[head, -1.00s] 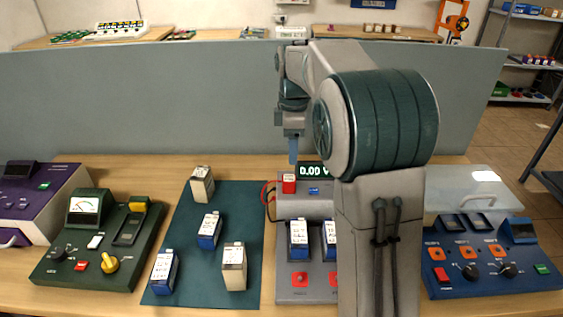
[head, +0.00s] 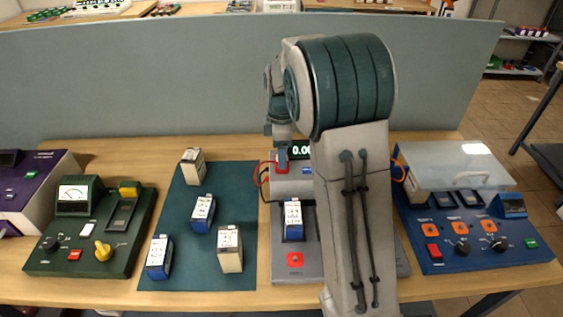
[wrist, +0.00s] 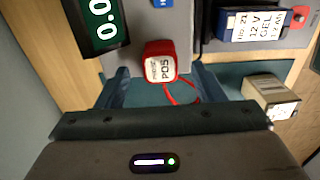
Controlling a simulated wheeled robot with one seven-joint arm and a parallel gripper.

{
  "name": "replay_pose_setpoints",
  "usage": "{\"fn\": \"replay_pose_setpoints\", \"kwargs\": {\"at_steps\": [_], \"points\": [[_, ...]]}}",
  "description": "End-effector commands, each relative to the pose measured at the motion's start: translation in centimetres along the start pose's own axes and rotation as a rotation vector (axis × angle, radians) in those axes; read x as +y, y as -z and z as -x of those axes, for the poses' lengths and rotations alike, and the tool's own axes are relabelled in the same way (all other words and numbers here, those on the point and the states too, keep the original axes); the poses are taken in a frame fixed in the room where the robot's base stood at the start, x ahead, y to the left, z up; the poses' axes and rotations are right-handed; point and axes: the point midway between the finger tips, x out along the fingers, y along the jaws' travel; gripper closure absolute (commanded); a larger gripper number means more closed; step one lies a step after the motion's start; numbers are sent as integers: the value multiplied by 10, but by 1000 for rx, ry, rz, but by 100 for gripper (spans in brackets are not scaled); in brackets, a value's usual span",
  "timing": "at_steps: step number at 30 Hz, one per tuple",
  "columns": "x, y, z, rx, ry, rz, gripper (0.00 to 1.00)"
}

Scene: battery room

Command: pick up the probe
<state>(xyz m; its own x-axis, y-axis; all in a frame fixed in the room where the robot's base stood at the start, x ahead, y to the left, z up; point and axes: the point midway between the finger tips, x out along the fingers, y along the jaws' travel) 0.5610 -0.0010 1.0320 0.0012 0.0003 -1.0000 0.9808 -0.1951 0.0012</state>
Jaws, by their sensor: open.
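The probe (wrist: 160,62) is a red block with a white label reading "POS", with a red lead running from it. In the wrist view it sits between the two blue fingers of my gripper (wrist: 161,75), which are apart, with a gap visible on each side. In the head view the probe (head: 282,169) stands at the back left of the grey tester, beside its display. My gripper (head: 282,152) is right above it and partly hides it. My arm covers much of the tester's right side.
The display (head: 301,151) reads "0.0", the rest hidden. A blue battery (head: 293,220) stands in the tester. Several batteries stand on the green mat (head: 188,277). A green device (head: 80,262) is at left, a blue one (head: 475,250) at right. A grey partition (head: 150,85) stands behind.

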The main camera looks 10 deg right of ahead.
Motion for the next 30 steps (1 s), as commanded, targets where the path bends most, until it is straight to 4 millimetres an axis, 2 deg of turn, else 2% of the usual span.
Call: {"fn": "replay_pose_setpoints", "kwargs": {"at_steps": [6, 14, 15, 20, 30], "points": [[-1, 0, -29, -1, 3, 1, 38], [-1, -1, -33, 0, 0, 0, 38], [-1, -1, -33, 0, 0, 0, 44], [-1, -1, -33, 0, 0, 0, 87], [0, 0, -31, 0, -1, 0, 87]]}}
